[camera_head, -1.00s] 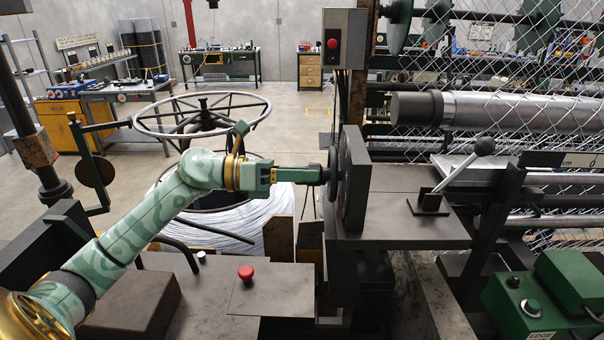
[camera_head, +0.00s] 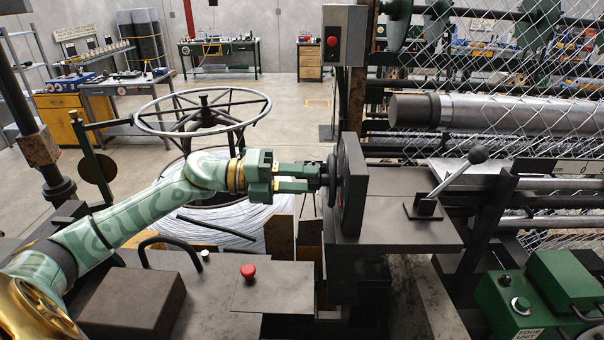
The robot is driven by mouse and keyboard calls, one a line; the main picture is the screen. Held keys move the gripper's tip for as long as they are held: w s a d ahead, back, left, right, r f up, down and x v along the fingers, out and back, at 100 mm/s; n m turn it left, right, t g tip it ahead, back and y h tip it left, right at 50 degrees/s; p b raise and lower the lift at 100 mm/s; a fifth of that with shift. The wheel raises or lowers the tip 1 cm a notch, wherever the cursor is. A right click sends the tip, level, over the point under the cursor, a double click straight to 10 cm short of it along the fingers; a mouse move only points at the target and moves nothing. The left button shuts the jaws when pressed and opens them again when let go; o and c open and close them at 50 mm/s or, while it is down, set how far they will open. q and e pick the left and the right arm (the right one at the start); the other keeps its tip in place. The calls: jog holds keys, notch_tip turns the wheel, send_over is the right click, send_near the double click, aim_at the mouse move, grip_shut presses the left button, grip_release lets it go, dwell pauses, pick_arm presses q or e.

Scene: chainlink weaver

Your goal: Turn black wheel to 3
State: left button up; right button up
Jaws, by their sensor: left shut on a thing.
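The black wheel (camera_head: 333,180) is mounted on the left face of a dark upright block (camera_head: 351,185) in the middle of the head view. I see it nearly edge-on, so its number markings cannot be read. My left gripper (camera_head: 318,178) reaches in from the left, and its green fingers are shut on the wheel's hub or knob at the near side. The exact contact is partly hidden by the fingers. My right gripper is not in the picture.
A red push button (camera_head: 248,271) stands on a plate below my left arm. A ball-topped lever (camera_head: 478,156) stands right of the block. A wire coil (camera_head: 235,222) lies behind my arm. A switch box (camera_head: 343,46) hangs above. A green control box (camera_head: 530,300) is at lower right.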

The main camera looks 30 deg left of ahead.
pick_arm(q)
jog(key=shift+n, duration=0.5)
jog(key=shift+p, duration=0.3)
jog(key=o, duration=1)
jog(key=b+v, duration=0.5)
jog(key=v, duration=1.1)
jog(key=shift+a, duration=0.2)
